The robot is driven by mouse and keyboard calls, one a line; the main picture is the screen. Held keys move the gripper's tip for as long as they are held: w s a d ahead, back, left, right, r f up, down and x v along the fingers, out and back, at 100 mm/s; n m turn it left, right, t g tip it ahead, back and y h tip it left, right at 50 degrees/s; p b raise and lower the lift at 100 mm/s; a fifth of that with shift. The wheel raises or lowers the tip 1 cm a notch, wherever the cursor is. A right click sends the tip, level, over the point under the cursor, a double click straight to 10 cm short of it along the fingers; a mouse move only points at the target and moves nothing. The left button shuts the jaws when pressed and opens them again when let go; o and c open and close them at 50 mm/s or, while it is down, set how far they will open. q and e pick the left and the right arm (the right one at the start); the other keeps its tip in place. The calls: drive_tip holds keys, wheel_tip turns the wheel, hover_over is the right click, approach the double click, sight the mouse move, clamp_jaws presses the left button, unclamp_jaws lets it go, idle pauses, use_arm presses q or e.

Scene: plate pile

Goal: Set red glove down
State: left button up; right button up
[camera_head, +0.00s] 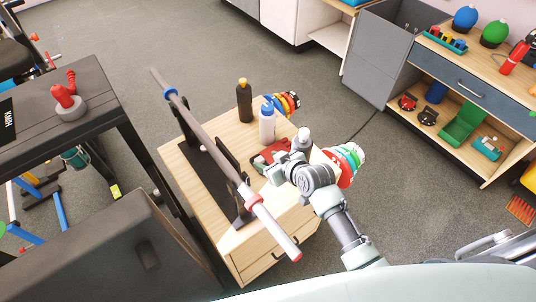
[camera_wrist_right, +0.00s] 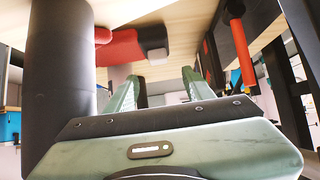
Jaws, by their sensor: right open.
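A red and dark item, likely the red glove (camera_head: 268,152), lies on the light wooden cabinet top (camera_head: 180,150), close to my right gripper. In the right wrist view a red and black piece of it (camera_wrist_right: 122,46) shows beyond the fingers, apparently on the wooden surface. My right gripper (camera_head: 272,173) is low over the cabinet, beside the item on its near side. In the right wrist view its two fingers (camera_wrist_right: 160,88) are apart with nothing clearly between them. The wrist partly hides the cabinet top. My left gripper is out of view.
A barbell (camera_head: 208,140) on a black stand crosses the cabinet left of my gripper. A black bottle (camera_head: 244,102), a white bottle (camera_head: 267,125) and colourful discs (camera_head: 288,102) stand behind. More discs (camera_head: 350,158) are right of my wrist. A shelf unit (camera_head: 480,75) stands right.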

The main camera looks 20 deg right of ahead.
sight(260, 159)
drive_tip(key=x, duration=0.5)
drive_tip(key=shift+f, duration=0.6)
drive_tip(key=shift+d, duration=0.1)
clamp_jaws()
